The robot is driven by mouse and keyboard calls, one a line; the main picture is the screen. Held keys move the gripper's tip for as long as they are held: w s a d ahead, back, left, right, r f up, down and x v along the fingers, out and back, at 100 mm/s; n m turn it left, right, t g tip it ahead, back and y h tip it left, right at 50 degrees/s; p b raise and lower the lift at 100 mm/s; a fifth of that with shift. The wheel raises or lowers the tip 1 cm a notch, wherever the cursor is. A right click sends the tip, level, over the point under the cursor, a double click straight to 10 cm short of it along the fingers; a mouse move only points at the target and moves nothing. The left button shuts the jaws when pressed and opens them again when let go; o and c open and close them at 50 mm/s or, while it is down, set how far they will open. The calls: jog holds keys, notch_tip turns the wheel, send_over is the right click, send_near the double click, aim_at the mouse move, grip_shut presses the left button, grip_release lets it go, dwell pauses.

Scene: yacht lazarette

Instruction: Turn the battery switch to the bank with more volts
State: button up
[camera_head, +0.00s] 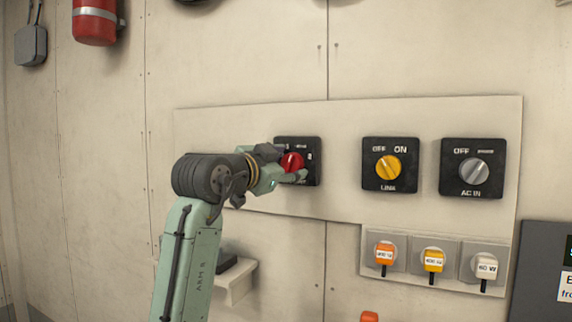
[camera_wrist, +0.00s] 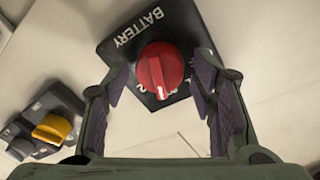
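The battery switch is a black square plate (camera_wrist: 120,52) with a round red knob (camera_wrist: 160,70) and the word BATTERY along one edge. A white mark on the knob points roughly away from that word. In the head view the red knob (camera_head: 292,162) is at the left end of the row of switches, partly covered by my gripper (camera_head: 300,172). In the wrist view my gripper (camera_wrist: 160,72) is open, with one finger on each side of the knob. The position labels are mostly hidden or unreadable. No readable volt figures show.
A yellow LINK switch (camera_head: 389,168) and a grey AC IN switch (camera_head: 474,171) are to the right. Below them are orange (camera_head: 384,251), yellow (camera_head: 433,260) and white (camera_head: 486,266) plugs. A dark panel (camera_head: 540,270) is cut off at right. A red cylinder (camera_head: 95,22) hangs upper left.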

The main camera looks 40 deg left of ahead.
jog(key=c, duration=0.9)
jog(key=shift+n, duration=0.3)
jog(key=n, duration=0.4)
jog(key=shift+n+t, duration=0.4)
jog(key=shift+n, duration=1.8)
jog(key=o, duration=1.1)
jog(key=shift+o, duration=0.2)
jog(key=shift+s, duration=0.1)
